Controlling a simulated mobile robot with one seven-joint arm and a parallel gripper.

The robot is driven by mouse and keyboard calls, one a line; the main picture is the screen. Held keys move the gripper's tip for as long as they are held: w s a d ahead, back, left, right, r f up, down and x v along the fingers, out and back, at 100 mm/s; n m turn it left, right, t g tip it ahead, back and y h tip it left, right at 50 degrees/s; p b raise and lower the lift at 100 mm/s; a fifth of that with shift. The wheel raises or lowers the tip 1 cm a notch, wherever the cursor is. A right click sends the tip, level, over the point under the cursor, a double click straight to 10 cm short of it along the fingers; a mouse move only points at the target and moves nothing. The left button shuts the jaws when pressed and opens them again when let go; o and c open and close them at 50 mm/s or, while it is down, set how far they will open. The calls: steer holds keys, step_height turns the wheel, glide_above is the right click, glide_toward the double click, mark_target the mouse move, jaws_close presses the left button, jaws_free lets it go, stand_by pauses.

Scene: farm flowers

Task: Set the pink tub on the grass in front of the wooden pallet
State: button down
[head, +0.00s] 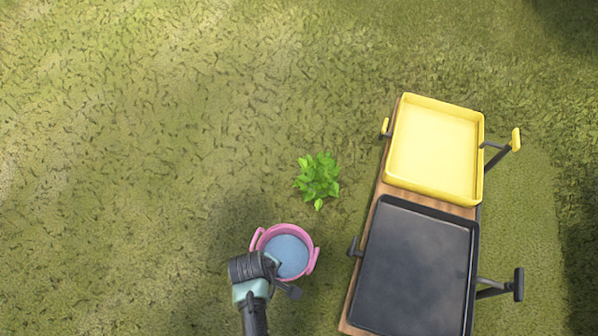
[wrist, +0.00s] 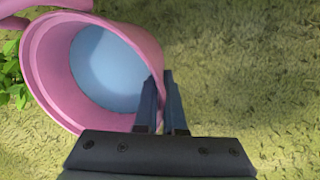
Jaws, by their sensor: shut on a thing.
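The pink tub (head: 312,258) with a blue inside is low in the middle of the head view. It has a handle on each side. My gripper (head: 277,268) is at its near rim. In the wrist view the tub (wrist: 45,75) fills the upper left, and my gripper (wrist: 165,90) is shut on its wall, one finger inside and one outside. I cannot tell how far the tub is above the grass (head: 130,130). No pallet can be made out for sure; a wooden board (head: 382,190) shows under two trays at the right.
A yellow tray (head: 436,150) and a dark grey tray (head: 415,265) sit on the board, with handles sticking out at the sides. A leafy green plant (head: 318,180) stands just beyond the tub. The grass at left and far is clear.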

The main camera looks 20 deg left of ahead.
steer(key=shift+w+f+b, duration=0.15)
steer(key=shift+f+b, duration=3.9)
steer(key=shift+f, duration=0.85)
steer(key=shift+f, duration=0.15)
steer(key=c, duration=1)
jaws_free()
step_height(320, 180, up, 12)
steer(key=s+p, duration=0.2)
steer(key=p, duration=0.7)
steer(key=shift+a, duration=0.3)
